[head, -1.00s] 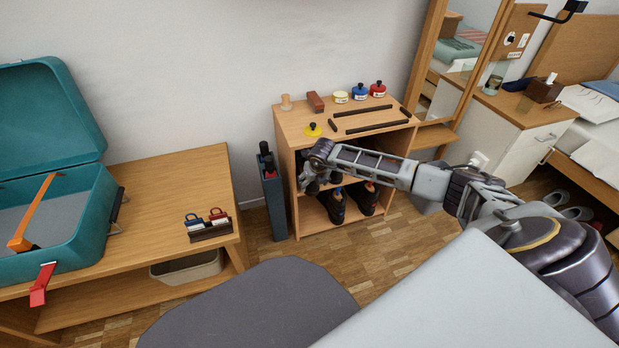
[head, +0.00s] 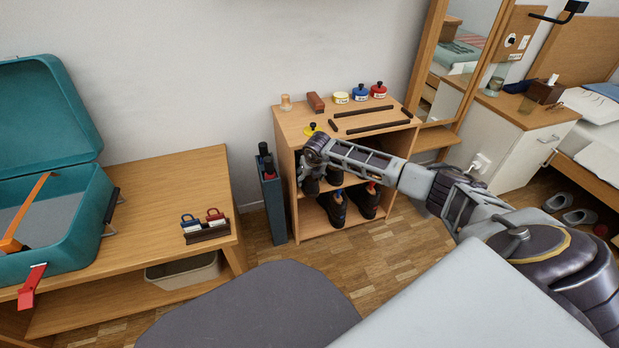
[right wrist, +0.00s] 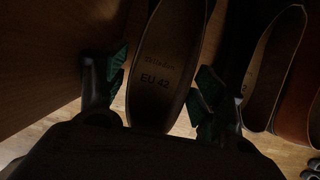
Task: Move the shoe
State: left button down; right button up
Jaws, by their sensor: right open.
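Dark shoes stand in the small wooden shelf unit; two show on its lower shelf in the head view, a left one (head: 333,208) and a right one (head: 366,203). My right gripper (head: 311,185) is at the front left of the upper compartment, partly hidden by my own wrist. In the right wrist view, a shoe with a tan insole marked EU 42 (right wrist: 160,70) lies between the two spread fingers of the right gripper (right wrist: 155,88). The fingers stand on either side of it, open; contact is too dark to tell. My left gripper is not in view.
Another shoe (right wrist: 272,70) stands just right of the right finger. Tins, a brush and dark strips lie on the unit's top (head: 300,118). A narrow dark green bin (head: 272,205) stands at its left. A table with an open teal suitcase (head: 70,225) is further left.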

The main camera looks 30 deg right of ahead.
jog(key=shift+c, duration=0.3)
jog(key=c, duration=1)
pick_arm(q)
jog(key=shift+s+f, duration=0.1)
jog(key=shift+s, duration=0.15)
